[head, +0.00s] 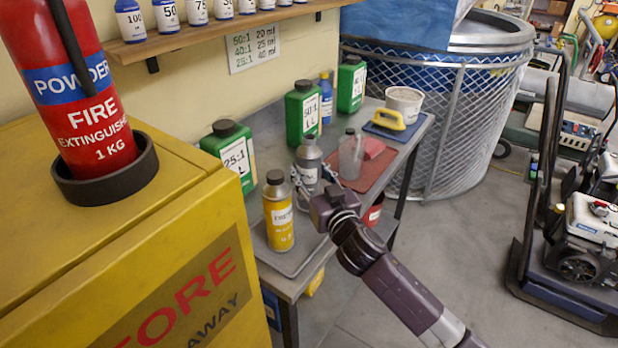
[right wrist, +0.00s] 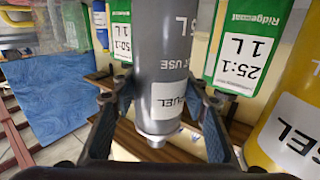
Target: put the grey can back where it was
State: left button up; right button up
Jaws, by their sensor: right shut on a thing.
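The grey can (head: 309,158) with a white label stands upright over the metal bench, between the yellow can and a clear bottle. My right gripper (head: 313,184) is shut on it, reaching in from the lower right. In the right wrist view the grey can (right wrist: 165,55) appears upside down between the two fingers (right wrist: 158,100), its cap toward the bottom of the picture. The can's base is hidden in the head view, so I cannot tell whether it touches the bench. My left gripper is not in view.
The yellow can (head: 279,212) stands close at the left on a grey tray (head: 303,256). Green jugs (head: 232,153) line the wall side. A yellow cabinet (head: 120,250) blocks the near left.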

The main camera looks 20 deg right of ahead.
jog(key=shift+f, duration=0.85)
jog(key=shift+f, duration=0.2)
jog(key=o, duration=1.3)
jog(key=shift+c, duration=0.2)
jog(key=shift+r, duration=0.1)
